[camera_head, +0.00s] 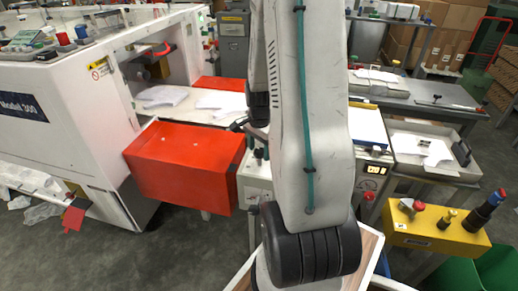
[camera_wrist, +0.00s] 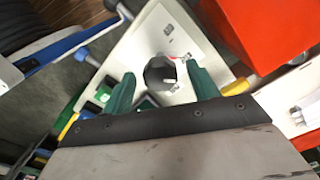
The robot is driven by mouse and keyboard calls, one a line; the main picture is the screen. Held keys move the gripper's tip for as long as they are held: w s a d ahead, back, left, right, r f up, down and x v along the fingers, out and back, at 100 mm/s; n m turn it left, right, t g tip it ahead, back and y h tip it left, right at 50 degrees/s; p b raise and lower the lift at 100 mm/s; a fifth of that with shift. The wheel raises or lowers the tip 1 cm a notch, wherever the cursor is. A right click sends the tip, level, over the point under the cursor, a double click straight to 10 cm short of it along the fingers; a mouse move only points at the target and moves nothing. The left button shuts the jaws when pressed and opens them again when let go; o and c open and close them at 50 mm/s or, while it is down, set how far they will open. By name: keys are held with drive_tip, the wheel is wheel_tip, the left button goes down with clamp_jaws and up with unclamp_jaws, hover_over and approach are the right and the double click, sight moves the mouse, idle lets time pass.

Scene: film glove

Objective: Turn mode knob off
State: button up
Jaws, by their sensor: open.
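A dark, roughly hexagonal knob (camera_wrist: 160,76) with a pale mark on it sits on a white panel (camera_wrist: 135,50) in the wrist view. I take it for the mode knob. My gripper (camera_wrist: 159,68) shows two green fingers, spread apart, one on each side of the knob. In the head view my arm hides the gripper and the knob. Part of a white control cabinet (camera_head: 254,186) shows beside my arm.
A red box (camera_head: 185,165) stands left of the cabinet; a red surface (camera_wrist: 270,30) is close at upper right in the wrist view. Green-rimmed buttons (camera_wrist: 104,91) lie left of the fingers.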

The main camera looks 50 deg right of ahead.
drive_tip(key=c, duration=1)
drive_tip(key=shift+n, duration=0.4)
drive_tip(key=n, duration=0.5)
drive_tip(key=shift+s+n, duration=0.1)
drive_tip(key=shift+n, duration=0.2)
drive_tip(key=n, duration=0.5)
drive_tip(key=shift+n, duration=0.3)
drive_tip(key=o, duration=1)
